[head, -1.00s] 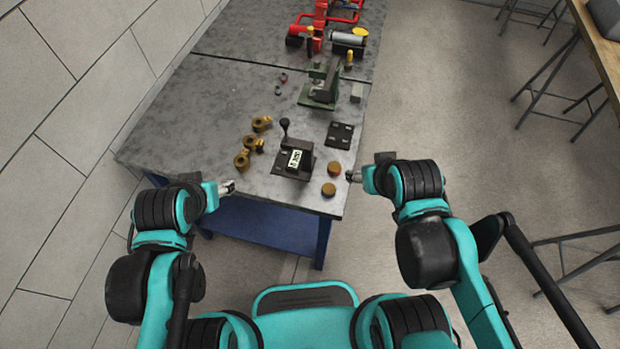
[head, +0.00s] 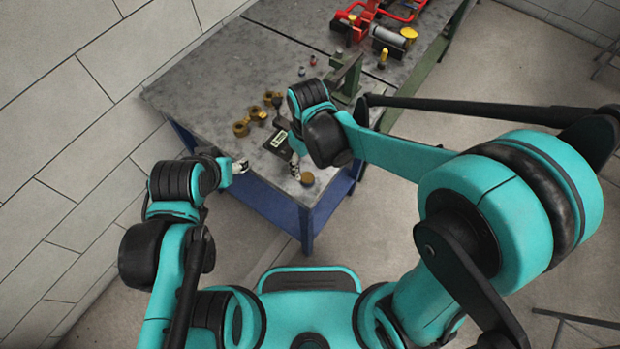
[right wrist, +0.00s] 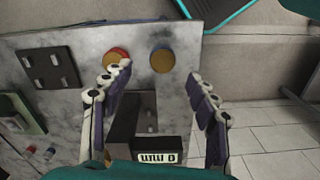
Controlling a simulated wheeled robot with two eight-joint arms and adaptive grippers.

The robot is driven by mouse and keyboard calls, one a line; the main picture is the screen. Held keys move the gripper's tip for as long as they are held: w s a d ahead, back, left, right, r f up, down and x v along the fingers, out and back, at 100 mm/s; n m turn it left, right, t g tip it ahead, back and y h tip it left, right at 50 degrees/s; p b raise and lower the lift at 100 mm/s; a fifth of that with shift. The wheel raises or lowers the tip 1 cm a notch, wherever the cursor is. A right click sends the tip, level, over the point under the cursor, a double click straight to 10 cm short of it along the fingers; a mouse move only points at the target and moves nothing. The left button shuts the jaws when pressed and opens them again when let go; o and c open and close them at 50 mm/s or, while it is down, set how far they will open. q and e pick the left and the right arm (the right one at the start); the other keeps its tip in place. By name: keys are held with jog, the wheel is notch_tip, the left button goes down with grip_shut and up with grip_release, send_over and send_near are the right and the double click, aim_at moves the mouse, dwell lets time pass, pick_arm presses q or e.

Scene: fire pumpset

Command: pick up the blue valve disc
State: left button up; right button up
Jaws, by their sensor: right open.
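The blue valve disc (right wrist: 162,61) is a round brown-topped disc with a blue rim, lying on the grey table near its edge in the right wrist view. A brown disc (head: 307,178) at the table's front corner in the head view appears to be the same one; its rim colour is unclear there. A similar disc with a red rim (right wrist: 118,56) lies beside it. My right gripper (right wrist: 164,92) is open and empty, with the blue disc just beyond its fingertips in the picture; it also shows in the head view (head: 294,167). My left gripper (head: 240,166) is at the table's front edge; its opening is unclear.
A black device with a label (right wrist: 150,150) is below and between my right fingers in the wrist view. Brass fittings (head: 250,118) and a green tool (head: 346,75) stand farther back on the table (head: 215,75).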

aim_at(308, 177)
jog(key=f+b, duration=0.1)
jog(key=f, duration=0.2)
jog(key=f+b, duration=0.1)
jog(key=f, duration=0.2)
jog(key=shift+s+a+f+b, duration=0.1)
jog(key=shift+s+a+b, duration=0.1)
jog(key=shift+b, duration=0.1)
grip_shut()
